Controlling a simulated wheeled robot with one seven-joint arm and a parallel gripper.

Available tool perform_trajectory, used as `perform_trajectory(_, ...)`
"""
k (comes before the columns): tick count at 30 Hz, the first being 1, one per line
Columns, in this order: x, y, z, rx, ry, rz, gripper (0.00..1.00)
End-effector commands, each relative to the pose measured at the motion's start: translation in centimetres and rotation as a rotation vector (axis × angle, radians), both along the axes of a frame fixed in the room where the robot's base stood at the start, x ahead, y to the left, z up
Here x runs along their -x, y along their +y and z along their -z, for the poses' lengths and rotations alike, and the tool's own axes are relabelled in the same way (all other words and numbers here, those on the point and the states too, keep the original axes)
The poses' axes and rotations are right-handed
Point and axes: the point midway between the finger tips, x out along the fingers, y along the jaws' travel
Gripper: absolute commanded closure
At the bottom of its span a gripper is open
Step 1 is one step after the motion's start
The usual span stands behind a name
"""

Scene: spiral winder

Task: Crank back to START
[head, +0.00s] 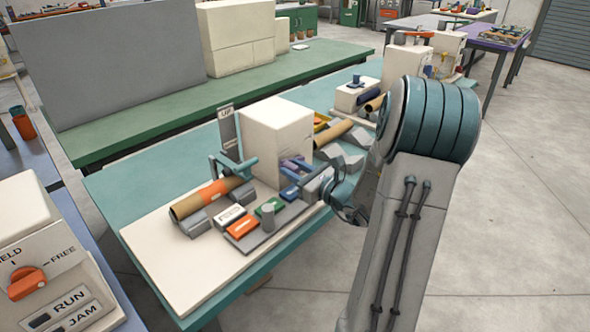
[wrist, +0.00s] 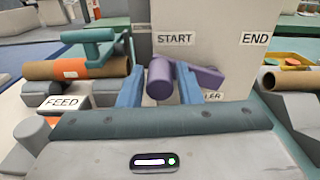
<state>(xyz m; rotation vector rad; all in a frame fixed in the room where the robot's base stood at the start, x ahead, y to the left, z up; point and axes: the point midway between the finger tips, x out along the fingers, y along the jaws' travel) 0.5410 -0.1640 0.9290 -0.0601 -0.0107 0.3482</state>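The purple crank (wrist: 203,76) sits on the front of the cream winder housing (head: 277,135). In the wrist view, its arm runs left to a round knob (wrist: 160,80) below the START label (wrist: 174,39). The END label (wrist: 254,39) is at the upper right of the same face. My gripper (wrist: 161,84) has a blue finger on each side of the knob, close against it, and appears shut on it. In the head view the crank (head: 296,164) is partly hidden by my gripper (head: 298,181).
A brown tube with an orange band (wrist: 80,69) lies left of the housing, with a teal handle (wrist: 92,38) over it. A FEED block (wrist: 62,101) is in front. Another brown tube (wrist: 297,78) lies on the right.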

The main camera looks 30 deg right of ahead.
Motion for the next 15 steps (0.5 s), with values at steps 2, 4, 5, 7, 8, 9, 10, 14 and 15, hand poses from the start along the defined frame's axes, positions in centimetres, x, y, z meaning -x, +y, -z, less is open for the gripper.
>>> perform_trajectory(2,0.0,0.0,0.0,0.0,0.0,0.0,0.56)
perform_trajectory(4,0.0,0.0,0.0,0.001,0.0,0.0,0.56)
perform_trajectory(5,0.0,0.0,0.0,0.001,0.0,0.0,0.56)
perform_trajectory(7,0.0,0.0,0.0,0.001,0.0,0.0,0.56)
perform_trajectory(8,0.0,0.0,0.0,0.001,0.0,0.0,0.56)
perform_trajectory(9,0.0,0.0,0.0,0.001,0.0,0.0,0.56)
perform_trajectory(10,0.1,-0.1,0.0,0.001,0.0,0.001,0.56)
perform_trajectory(14,1.2,-0.6,0.0,0.002,0.0,0.004,0.56)
perform_trajectory(15,1.8,-0.8,0.0,0.002,0.0,0.004,0.56)
